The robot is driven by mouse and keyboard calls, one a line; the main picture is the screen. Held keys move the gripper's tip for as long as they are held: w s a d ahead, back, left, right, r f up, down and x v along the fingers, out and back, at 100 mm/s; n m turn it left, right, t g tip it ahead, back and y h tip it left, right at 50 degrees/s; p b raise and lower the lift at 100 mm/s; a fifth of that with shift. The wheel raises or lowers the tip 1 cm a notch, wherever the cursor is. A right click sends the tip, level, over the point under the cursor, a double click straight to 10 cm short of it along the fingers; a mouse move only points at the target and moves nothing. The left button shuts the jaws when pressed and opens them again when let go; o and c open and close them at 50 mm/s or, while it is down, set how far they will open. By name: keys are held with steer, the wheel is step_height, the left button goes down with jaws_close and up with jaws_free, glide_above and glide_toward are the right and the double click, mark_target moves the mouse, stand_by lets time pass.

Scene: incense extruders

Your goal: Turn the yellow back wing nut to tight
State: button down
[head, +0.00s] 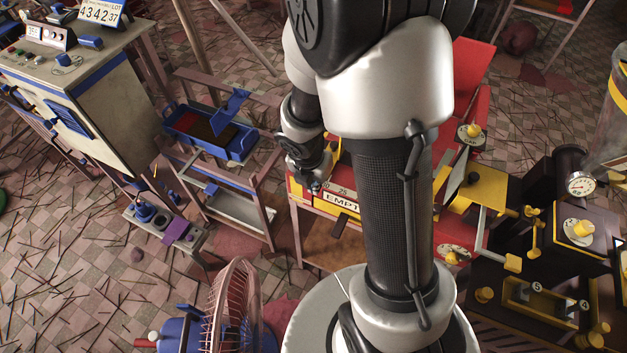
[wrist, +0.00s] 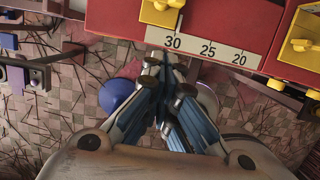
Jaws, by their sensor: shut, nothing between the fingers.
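A yellow wing nut (wrist: 163,10) sits on the red machine (wrist: 225,20) at the top of the wrist view, above the "30" of a white scale (wrist: 205,48). In the head view my gripper (head: 317,182) is beside the red machine (head: 302,199), largely blocked by my arm.
A blue tray (head: 205,137) on a stand and a grey cabinet (head: 80,95) are at the left. A fan (head: 235,305) stands at the front. Sticks litter the tiled floor.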

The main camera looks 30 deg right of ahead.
steer(key=shift+w+d+f, duration=0.45)
steer(key=shift+w+d, duration=0.05)
steer(key=shift+d, duration=0.1)
steer(key=shift+w+d+f, duration=0.4)
steer(key=shift+w+d, duration=0.05)
steer(key=shift+d, duration=0.15)
steer(key=shift+w+d, duration=0.45)
steer(key=shift+d, duration=0.1)
steer(key=shift+d+r+p, duration=0.1)
steer(key=shift+p, duration=0.25)
